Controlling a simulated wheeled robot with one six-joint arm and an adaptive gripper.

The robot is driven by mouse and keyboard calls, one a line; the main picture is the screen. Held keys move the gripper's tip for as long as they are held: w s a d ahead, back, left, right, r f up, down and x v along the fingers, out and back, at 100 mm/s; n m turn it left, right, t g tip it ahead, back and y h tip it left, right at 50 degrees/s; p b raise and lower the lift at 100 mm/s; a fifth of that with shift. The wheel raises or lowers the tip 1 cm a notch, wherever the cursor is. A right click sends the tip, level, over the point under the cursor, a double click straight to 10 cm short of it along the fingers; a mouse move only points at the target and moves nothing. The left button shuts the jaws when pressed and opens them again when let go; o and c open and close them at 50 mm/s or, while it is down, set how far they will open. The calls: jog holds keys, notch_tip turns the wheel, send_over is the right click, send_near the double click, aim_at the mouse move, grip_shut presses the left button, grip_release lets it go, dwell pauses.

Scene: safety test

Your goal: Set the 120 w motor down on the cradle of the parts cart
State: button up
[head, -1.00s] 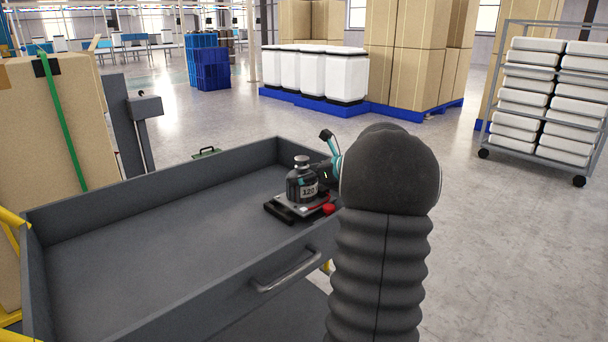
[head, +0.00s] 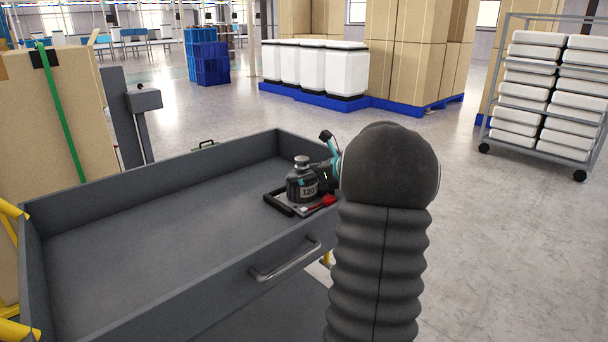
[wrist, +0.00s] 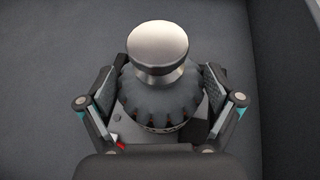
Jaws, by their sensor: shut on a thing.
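The 120 w motor (head: 302,184) is a dark, round body marked 120 with a silver knob on top. It is upright over the cradle (head: 279,204), a dark plate with a light top and red parts, at the right end of the parts cart (head: 150,225). I cannot tell whether its base touches the cradle. In the wrist view the motor (wrist: 158,90) stands between both fingers of my gripper (wrist: 160,103), which is shut on it. In the head view my arm hides most of my gripper (head: 322,180).
The cart tray has raised walls and a front handle (head: 285,262); its left and middle floor is bare. A tall carton (head: 60,130) stands at left. A wheeled rack of white trays (head: 545,95) stands at right. Open floor lies beyond the cart.

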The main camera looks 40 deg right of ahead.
jog(key=shift+r, duration=0.15)
jog(key=o, duration=1.5)
jog(key=shift+f, duration=0.2)
jog(key=v, duration=1.2)
notch_tip(320, 180, up, 7)
jog(key=p, duration=0.5)
jog(key=shift+r, duration=0.1)
